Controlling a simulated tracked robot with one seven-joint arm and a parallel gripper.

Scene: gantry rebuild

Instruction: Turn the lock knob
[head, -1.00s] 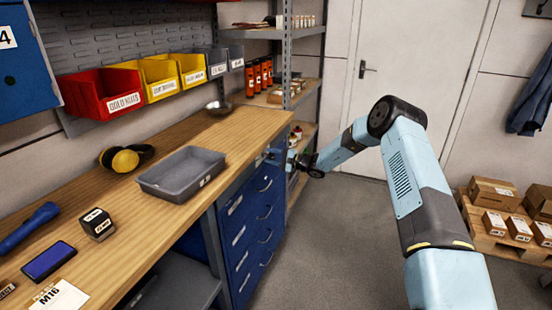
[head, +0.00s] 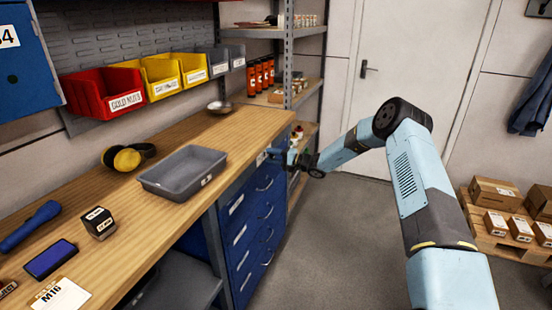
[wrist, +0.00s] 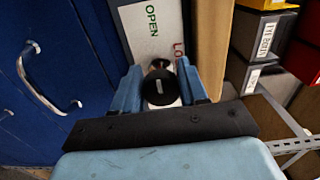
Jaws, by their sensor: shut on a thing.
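The lock knob (wrist: 158,88) is round and black with a short white mark on its face. It stands in front of a pale plate (wrist: 148,30) with green "OPEN" at the upper left and partly hidden red lettering starting "LO" at the right. My gripper (wrist: 160,90) is shut on the knob, one blue finger on each side of it. The white mark runs roughly upright in the wrist view. In the head view my gripper (head: 280,155) is at the far end of the blue drawer cabinet (head: 238,235), and the knob cannot be made out there.
Blue drawers with a metal handle (wrist: 40,82) lie left of my gripper in the wrist view. The workbench (head: 150,222) holds a grey tray (head: 165,188).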

